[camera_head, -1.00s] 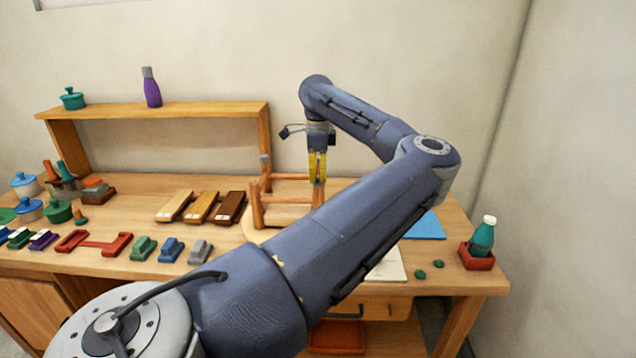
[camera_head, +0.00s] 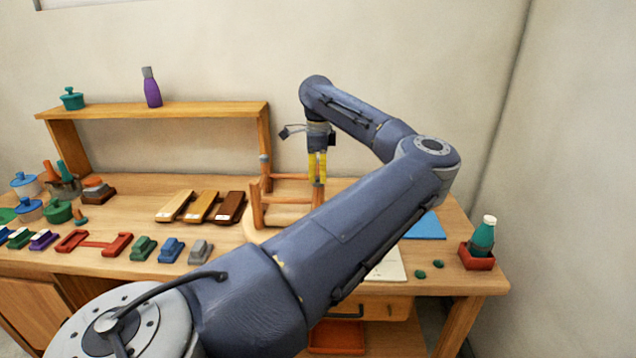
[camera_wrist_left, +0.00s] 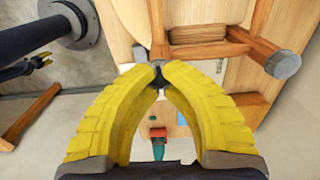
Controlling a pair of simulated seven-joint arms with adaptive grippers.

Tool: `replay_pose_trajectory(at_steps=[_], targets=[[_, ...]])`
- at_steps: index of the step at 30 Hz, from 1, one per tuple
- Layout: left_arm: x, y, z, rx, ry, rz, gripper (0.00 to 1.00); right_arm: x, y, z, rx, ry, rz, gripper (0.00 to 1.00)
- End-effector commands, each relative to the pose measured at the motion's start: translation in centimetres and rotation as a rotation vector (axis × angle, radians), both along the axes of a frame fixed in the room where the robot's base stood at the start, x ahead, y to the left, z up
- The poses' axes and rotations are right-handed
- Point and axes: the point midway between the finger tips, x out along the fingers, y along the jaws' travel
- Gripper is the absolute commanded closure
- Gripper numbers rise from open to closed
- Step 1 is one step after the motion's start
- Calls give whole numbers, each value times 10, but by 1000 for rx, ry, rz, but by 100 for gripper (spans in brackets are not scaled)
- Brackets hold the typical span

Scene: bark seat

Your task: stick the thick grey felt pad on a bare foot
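A wooden stool (camera_head: 284,200) lies upside down on the bench, legs up. One foot bears a grey pad, seen at the left in the head view (camera_head: 264,157) and at the right in the left wrist view (camera_wrist_left: 283,64). My left gripper (camera_head: 317,180) points down at the stool's right-hand leg. In the left wrist view its yellow fingertips (camera_wrist_left: 161,70) are close together around a small dark grey pad (camera_wrist_left: 158,80), at the leg's end. Whether the pad touches the foot is hidden. My right gripper (camera_wrist_left: 42,62) seems to show small at the upper left of that view.
Two green discs (camera_head: 420,274) lie beside a white sheet (camera_head: 388,266). A teal bottle (camera_head: 483,236) stands in a red holder at the right. Wooden blocks (camera_head: 203,207) and coloured blocks (camera_head: 171,249) lie left of the stool. A shelf (camera_head: 160,110) stands behind.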

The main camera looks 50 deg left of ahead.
Motion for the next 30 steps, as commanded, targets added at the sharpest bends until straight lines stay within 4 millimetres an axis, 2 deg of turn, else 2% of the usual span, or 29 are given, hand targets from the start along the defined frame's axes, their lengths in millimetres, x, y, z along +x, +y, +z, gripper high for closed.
replay_pose_trajectory(at_steps=[4, 30], targets=[[0, 0, 2, -3, 3, 0, 100, 0, 0, 0, 0, 0, 0, 56], [0, 0, 58, -1, -1, 0, 100, 0, 0, 0, 0, 0, 0, 56]])
